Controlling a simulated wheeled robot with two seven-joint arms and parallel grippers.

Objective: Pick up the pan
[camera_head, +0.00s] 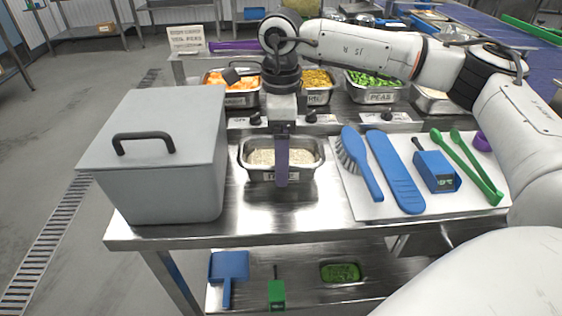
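A steel pan (313,165) with pale rice (262,157) sits in the middle of the table, near its front edge. A label, partly covered, is on its front wall. My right gripper (282,150) comes down over the pan from above. A narrow purple upright strip below the gripper body crosses the rice and the pan's front wall. I cannot tell whether this strip is a finger seen edge-on or a held utensil, or whether it touches the pan. The finger opening is hidden. My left gripper is out of view.
A large grey lidded box (165,180) stands close left of the pan. On the right, a white board (385,207) holds a blue brush (358,160), a blue paddle (395,172) and green tongs (465,165). Several food pans, including peas (372,80), stand behind. A shelf lies below.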

